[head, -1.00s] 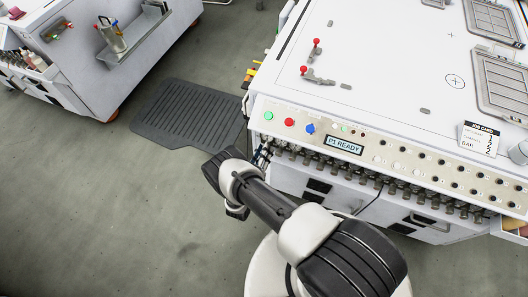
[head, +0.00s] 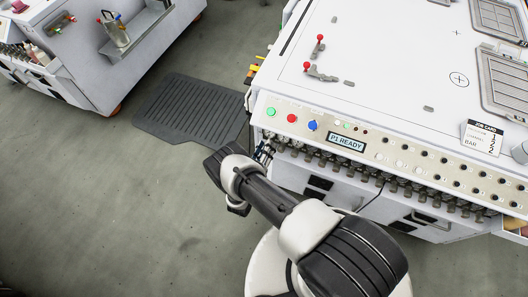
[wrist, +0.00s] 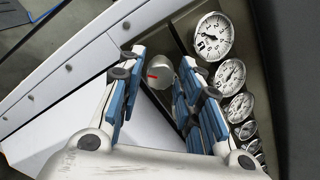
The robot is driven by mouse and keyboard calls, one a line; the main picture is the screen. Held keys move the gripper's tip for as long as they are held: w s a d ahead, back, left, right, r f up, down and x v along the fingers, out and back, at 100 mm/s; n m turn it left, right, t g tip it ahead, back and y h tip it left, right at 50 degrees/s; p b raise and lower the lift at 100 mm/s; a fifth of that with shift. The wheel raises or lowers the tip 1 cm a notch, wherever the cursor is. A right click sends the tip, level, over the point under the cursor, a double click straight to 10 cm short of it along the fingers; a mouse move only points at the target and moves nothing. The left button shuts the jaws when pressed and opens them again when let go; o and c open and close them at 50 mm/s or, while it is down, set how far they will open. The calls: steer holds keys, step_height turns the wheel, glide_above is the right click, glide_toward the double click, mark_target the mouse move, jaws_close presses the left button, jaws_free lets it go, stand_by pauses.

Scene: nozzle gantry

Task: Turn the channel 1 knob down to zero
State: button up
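In the wrist view a round silver knob (wrist: 160,74) with a red mark sits just beyond and between the fingertips of my gripper (wrist: 163,62). The fingers, with blue pads, are spread apart on either side of it, and I see no clear contact. No label shows its channel number. A round white gauge (wrist: 214,37) is right of the knob, with several more gauges in a row below it.
A dark floor mat (head: 190,108) lies left.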

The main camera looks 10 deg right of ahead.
steer(key=v, duration=1.2)
